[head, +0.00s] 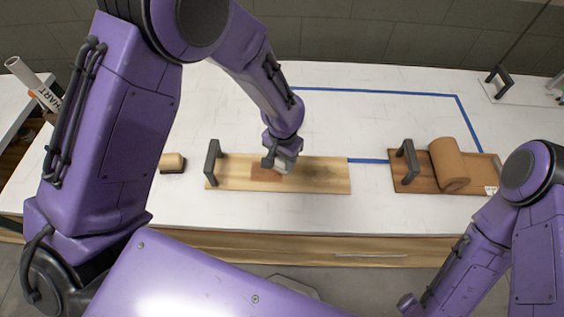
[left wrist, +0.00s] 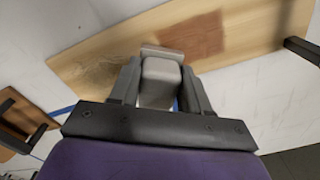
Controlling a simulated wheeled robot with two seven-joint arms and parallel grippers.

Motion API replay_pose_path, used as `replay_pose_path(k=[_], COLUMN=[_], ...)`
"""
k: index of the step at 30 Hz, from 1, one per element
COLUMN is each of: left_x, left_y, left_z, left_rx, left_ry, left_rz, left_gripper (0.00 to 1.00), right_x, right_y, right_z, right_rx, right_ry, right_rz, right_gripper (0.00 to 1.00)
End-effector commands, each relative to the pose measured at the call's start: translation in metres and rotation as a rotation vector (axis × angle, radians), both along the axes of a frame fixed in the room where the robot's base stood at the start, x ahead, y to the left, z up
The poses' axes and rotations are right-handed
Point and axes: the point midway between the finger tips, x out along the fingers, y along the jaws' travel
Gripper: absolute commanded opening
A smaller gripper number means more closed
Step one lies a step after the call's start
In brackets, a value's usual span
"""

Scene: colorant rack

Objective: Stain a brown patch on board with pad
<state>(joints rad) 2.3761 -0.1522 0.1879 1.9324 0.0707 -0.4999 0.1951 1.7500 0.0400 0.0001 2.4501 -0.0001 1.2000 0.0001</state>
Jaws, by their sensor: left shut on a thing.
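My left gripper (head: 280,158) is shut on a light grey pad (head: 285,165), and in the left wrist view the pad (left wrist: 160,80) sits between its two dark fingers. The pad is over the pale wooden board (head: 335,184); whether it touches the wood I cannot tell. A reddish-brown patch (head: 264,171) lies on the board just left of the pad. It also shows in the left wrist view (left wrist: 192,38), beyond the pad. A fainter dark area (head: 322,173) is on the board's right half. My right arm is at the right, with its gripper out of view.
A dark handle (head: 212,161) stands at the board's left end. A small tan-topped block (head: 172,162) is farther left. At the right, a browner board (head: 412,182) carries a handle and a tan roll (head: 448,164). Blue tape (head: 372,92) marks the white table, mostly clear behind.

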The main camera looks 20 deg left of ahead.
Motion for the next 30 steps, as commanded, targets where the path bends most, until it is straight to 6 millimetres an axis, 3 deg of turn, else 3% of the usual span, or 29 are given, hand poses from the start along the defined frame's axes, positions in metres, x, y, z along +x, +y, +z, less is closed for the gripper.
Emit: replay_pose_path(k=[12, 26, 28, 30], left_x=[-0.001, -0.001, 0.0, 0.004], left_y=[0.003, 0.003, 0.004, 0.007], left_z=[0.029, 0.029, 0.026, 0.014], left_rx=[0.0, 0.0, 0.0, 0.0], left_ry=[0.001, 0.001, 0.0, -0.003], left_rz=[0.006, 0.006, 0.009, 0.026], left_gripper=[0.22, 0.22, 0.22, 0.22], right_x=[0.0, 0.0, 0.0, 0.0], right_y=[0.0, 0.0, 0.0, 0.0], right_z=[0.0, 0.0, -0.005, -0.023], right_rx=[0.0, 0.0, 0.0, 0.0], right_ry=[0.0, 0.0, 0.0, 0.0], right_rz=[0.0, 0.0, 0.0, 0.0], right_gripper=[0.63, 0.63, 0.63, 0.63])
